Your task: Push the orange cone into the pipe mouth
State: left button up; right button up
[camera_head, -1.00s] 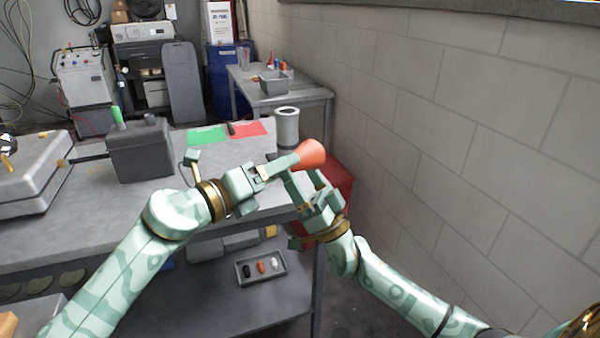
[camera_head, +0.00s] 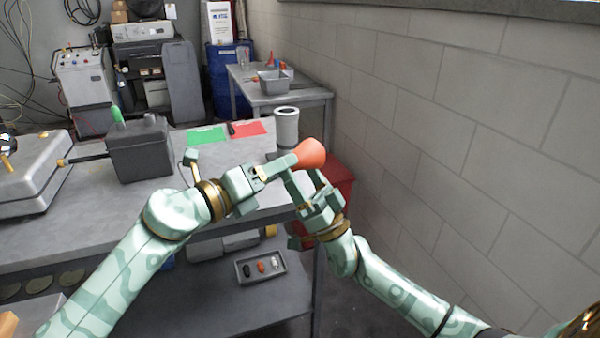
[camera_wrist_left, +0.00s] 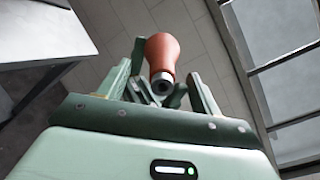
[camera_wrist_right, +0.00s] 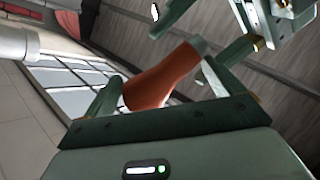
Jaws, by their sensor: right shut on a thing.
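The orange cone (camera_head: 312,153) is held up in the air, past the table's right end. It also shows in the left wrist view (camera_wrist_left: 162,55) and the right wrist view (camera_wrist_right: 160,82), with a grey narrow end. My right gripper (camera_head: 305,185) is shut on the cone, its fingers on either side of the body. My left gripper (camera_head: 280,168) has its fingers apart near the cone's grey end; whether they touch it is unclear. A pale upright pipe (camera_head: 286,130) with a dark open mouth at its top stands on the table's far right corner, behind the cone.
A grey table (camera_head: 120,205) carries a dark box (camera_head: 140,150), a green mat (camera_head: 207,135) and a red mat (camera_head: 249,128). A red cabinet (camera_head: 341,180) stands beyond the table's right end. A block wall (camera_head: 450,130) closes off the right side.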

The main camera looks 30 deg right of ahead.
pick_arm(q)
jog(key=shift+a, duration=0.15)
jog(key=a, duration=0.4)
jog(key=s+a, duration=0.1)
jog(key=a, duration=0.6)
jog(key=shift+s+a, duration=0.35)
jog(key=shift+s, duration=0.05)
